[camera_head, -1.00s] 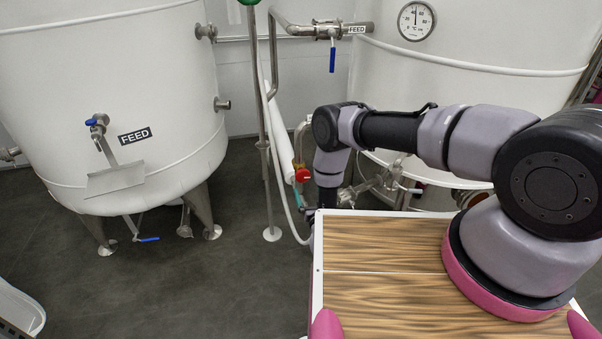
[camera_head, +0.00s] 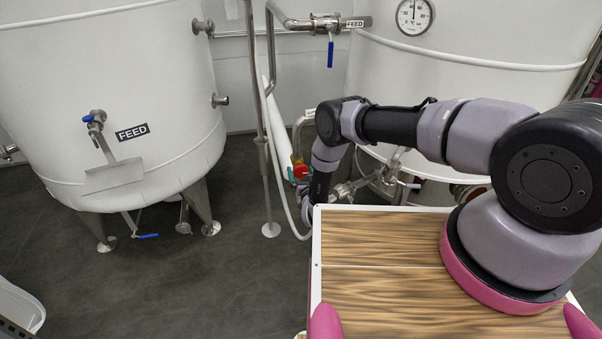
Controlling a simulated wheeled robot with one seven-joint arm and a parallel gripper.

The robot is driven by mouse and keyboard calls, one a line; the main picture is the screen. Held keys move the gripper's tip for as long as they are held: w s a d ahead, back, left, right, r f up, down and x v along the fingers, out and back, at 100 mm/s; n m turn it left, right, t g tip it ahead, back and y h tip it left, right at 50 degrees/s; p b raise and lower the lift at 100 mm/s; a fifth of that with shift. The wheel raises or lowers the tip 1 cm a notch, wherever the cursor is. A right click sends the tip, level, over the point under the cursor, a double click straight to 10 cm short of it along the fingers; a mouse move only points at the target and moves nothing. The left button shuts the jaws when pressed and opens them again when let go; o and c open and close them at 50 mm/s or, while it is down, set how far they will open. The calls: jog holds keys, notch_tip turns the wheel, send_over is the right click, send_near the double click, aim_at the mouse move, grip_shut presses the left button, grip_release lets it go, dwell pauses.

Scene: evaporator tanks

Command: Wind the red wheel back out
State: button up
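A small red part (camera_head: 301,170), which looks like the red wheel, shows low between the two tanks, beside white and steel piping. My arm reaches left from its mount and bends down just right of the red part. The end of my arm, with my gripper (camera_head: 306,213), hangs below the red part, by the left corner of my wooden top. The fingers are too small and too hidden there to tell whether they are open or shut, or whether they touch anything.
A white tank labelled FEED (camera_head: 132,132) stands at left, and another white tank (camera_head: 470,75) with a dial gauge (camera_head: 414,15) at right. A thin steel post (camera_head: 267,190) stands left of the red part. The dark floor (camera_head: 190,280) at front left is clear.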

jog(key=c, duration=1.2)
jog(key=shift+o, duration=0.2)
